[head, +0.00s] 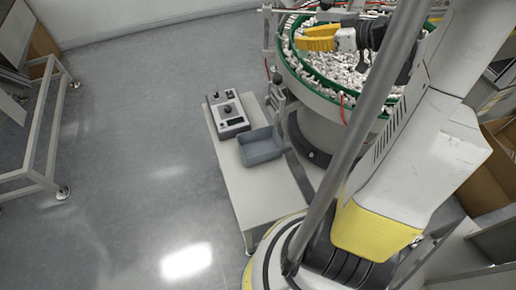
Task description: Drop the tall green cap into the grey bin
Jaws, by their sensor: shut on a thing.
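My gripper (298,41), with yellow fingers, is at the top of the head view, over the left part of a round bowl. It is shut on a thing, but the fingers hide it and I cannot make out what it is. I cannot pick out a tall green cap anywhere in view. The grey bin (262,152) is a small open tray on a light side table, below and to the left of my gripper in the picture. Its visible inside looks empty.
The round bowl (295,68) has a green rim and holds many small white parts. A control box (228,117) stands left of the bin on the table (262,195). A metal frame (45,130) stands at the far left. The floor between is clear.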

